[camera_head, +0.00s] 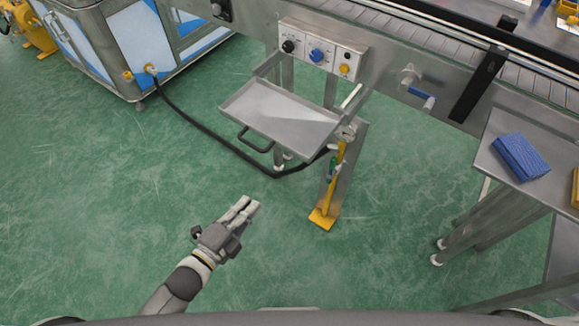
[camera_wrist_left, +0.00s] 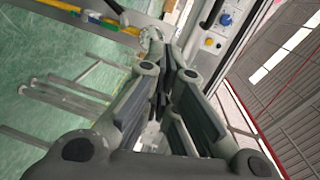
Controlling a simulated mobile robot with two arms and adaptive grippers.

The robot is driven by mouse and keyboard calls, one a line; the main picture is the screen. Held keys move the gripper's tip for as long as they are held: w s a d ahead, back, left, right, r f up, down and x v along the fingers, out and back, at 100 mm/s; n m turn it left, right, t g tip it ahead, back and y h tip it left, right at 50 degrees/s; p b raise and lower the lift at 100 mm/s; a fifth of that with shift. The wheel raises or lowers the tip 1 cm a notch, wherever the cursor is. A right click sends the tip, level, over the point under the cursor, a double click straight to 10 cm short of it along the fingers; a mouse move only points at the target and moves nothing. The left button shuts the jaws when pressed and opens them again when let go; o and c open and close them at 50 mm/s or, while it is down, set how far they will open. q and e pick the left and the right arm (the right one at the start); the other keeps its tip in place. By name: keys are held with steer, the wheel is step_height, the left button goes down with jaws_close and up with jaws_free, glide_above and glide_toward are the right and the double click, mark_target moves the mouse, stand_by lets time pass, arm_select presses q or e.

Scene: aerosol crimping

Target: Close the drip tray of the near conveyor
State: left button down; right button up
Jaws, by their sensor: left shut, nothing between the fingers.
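The drip tray (camera_head: 280,110) is a shallow grey metal tray under the near conveyor (camera_head: 440,85). It is pulled out toward me, with a dark loop handle (camera_head: 256,141) at its front edge. My left gripper (camera_head: 252,204) is shut and empty. In the head view it appears below the tray, apart from the handle. The left wrist view shows its fingers (camera_wrist_left: 168,75) close together. My right gripper is in neither view.
A control box (camera_head: 321,50) with knobs sits above the tray. Open green floor surrounds my left gripper.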

mark_target(295, 154)
arm_select(q)
step_height(295, 154, up, 5)
steer(key=d+m+h, duration=0.2)
steer(key=shift+t, duration=0.3)
steer(key=x, duration=1.3)
steer(key=shift+d+f, duration=0.3)
steer(key=shift+d, duration=0.05)
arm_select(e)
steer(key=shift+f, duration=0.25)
